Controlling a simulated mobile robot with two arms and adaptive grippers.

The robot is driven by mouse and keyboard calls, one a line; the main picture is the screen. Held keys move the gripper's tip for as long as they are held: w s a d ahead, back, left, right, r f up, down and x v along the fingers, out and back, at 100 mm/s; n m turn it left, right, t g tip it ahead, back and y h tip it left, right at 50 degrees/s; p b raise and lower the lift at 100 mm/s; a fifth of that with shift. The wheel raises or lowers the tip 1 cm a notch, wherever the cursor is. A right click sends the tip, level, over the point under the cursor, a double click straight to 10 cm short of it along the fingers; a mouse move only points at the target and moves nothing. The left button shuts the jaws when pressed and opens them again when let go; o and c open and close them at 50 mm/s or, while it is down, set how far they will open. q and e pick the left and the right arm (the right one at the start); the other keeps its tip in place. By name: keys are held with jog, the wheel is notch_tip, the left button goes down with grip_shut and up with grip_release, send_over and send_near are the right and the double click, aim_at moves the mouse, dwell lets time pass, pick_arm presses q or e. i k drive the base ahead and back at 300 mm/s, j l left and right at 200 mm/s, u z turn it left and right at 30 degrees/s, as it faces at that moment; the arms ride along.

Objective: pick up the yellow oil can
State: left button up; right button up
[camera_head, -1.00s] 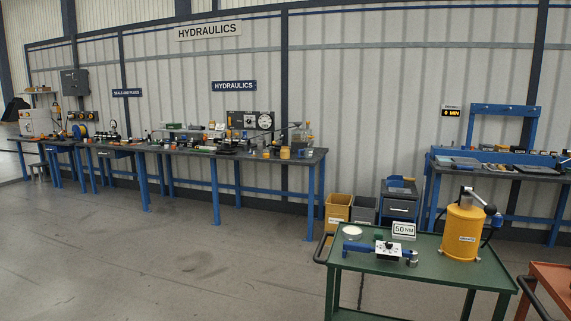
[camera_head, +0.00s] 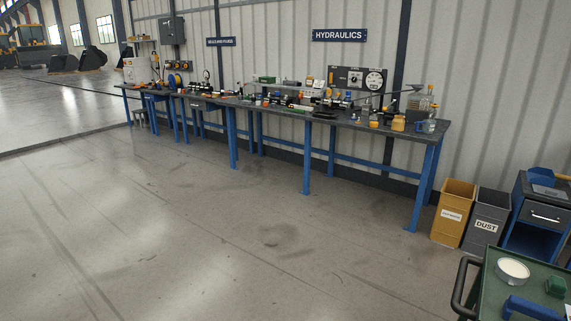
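No thing in view can be told for sure as the yellow oil can. A small yellow container (camera_head: 398,123) stands near the right end of the long workbench (camera_head: 345,128), next to clear bottles; it is too small to tell what it is. The bench holds many small tools and parts, some yellow or orange. Neither of my grippers is in view.
A green cart (camera_head: 487,299) with a white round dish (camera_head: 513,271) and a blue tool (camera_head: 537,309) fills the lower right corner. A yellow bin (camera_head: 453,214) and a grey dust bin (camera_head: 486,221) stand by the bench's right end. The floor (camera_head: 200,240) ahead is clear.

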aim_at(399, 123)
jog(key=i+z, duration=0.15)
jog(key=i, duration=0.3)
jog(key=i+z, duration=0.15)
jog(key=i, duration=0.35)
jog(key=i+j+z, duration=0.15)
jog(key=i, duration=0.3)
jog(key=i+j+z, duration=0.15)
jog(key=i, duration=0.3)
jog(key=i+j+z, duration=0.15)
jog(key=i, duration=0.35)
jog(key=i+z, duration=0.45)
jog(key=i, duration=1.5)
